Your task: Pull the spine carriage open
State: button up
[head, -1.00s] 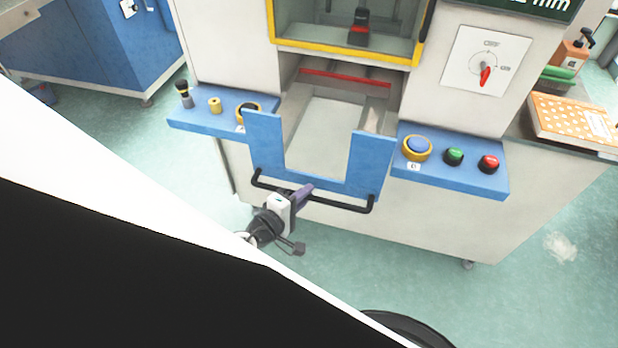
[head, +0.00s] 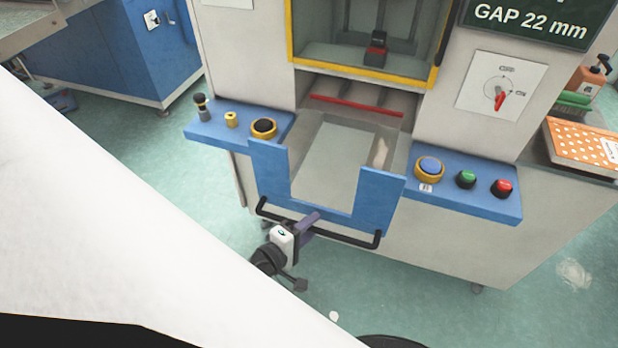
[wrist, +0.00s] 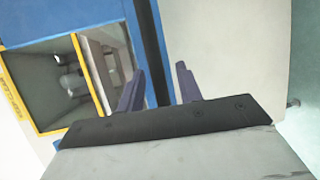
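The spine carriage is a blue U-shaped front plate (head: 325,205) with a pale tray behind it, at the machine's front between two blue side shelves. A black bar handle (head: 345,236) runs along its lower front. My gripper (head: 308,222), with purple fingers, is at the left part of this handle. In the wrist view, my gripper (wrist: 160,85) has its two fingers apart. The black handle bar (wrist: 152,50) runs between them, closer to the left finger. I cannot tell whether a finger touches the bar.
The right shelf (head: 465,195) holds blue, green and red buttons. The left shelf (head: 215,135) holds a black button and small knobs. A yellow-framed window (head: 362,70) is above the carriage. A rotary switch (head: 499,95) is at right.

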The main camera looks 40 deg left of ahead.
dwell(0.3)
jog(key=b+v, duration=0.2)
jog(key=v, duration=1.1)
jog(key=shift+s+b, duration=0.35)
jog(key=shift+s, duration=0.05)
jog(key=shift+r, duration=0.1)
